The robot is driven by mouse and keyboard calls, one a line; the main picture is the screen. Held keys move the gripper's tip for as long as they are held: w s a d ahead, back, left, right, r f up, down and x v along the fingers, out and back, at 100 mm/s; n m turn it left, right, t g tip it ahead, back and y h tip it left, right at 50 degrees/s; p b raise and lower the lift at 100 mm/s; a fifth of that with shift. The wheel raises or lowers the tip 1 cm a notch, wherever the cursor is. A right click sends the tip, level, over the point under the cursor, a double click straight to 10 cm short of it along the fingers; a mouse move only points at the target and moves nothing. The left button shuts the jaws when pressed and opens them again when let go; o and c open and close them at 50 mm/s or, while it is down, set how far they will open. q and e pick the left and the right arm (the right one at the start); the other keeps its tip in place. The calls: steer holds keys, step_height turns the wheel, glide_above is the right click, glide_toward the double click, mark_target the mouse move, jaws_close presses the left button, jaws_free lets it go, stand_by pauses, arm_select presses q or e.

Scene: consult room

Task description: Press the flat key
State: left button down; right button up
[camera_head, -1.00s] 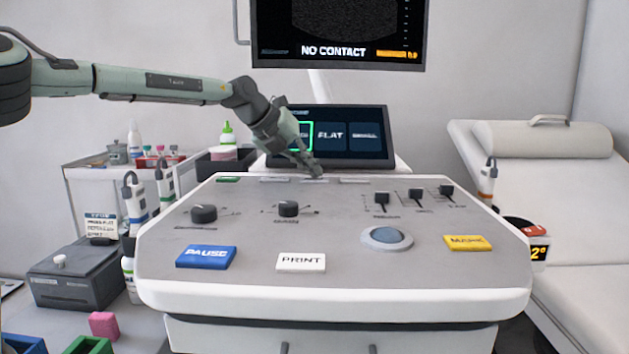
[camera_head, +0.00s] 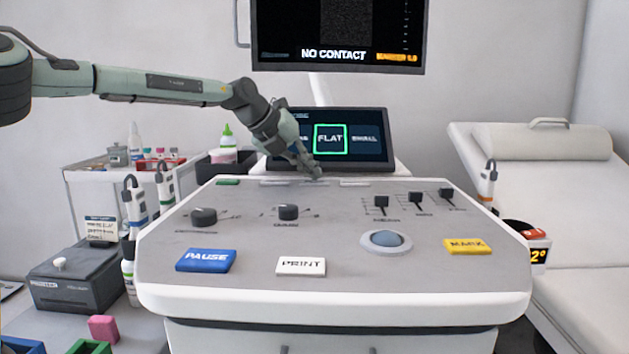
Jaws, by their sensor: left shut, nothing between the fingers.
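The grey console panel (camera_head: 340,225) has a row of small flat-lying keys along its back edge: a green one (camera_head: 228,182) and several pale ones. Their labels are too small to read, so I cannot tell by label which is the flat key. My left gripper (camera_head: 315,175) is shut and empty, pointing down. Its tips are at the middle pale key (camera_head: 313,182) and partly hide it; they seem to touch it. The small screen (camera_head: 372,145) behind shows "FLAT" in a green frame. My right gripper is not in view.
The panel also carries knobs, sliders (camera_head: 416,203), a trackball (camera_head: 386,239), and blue PAUSE (camera_head: 206,260), white PRINT (camera_head: 301,266) and yellow MARK (camera_head: 467,246) keys. A large monitor (camera_head: 338,35) hangs above. A bed (camera_head: 570,215) stands at right, a cart (camera_head: 90,180) at left.

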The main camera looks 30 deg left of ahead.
mark_target(311, 182)
arm_select(q)
steer(key=shift+r, duration=0.45)
steer(key=shift+r+p, duration=1.8)
steer(key=shift+r, duration=0.75)
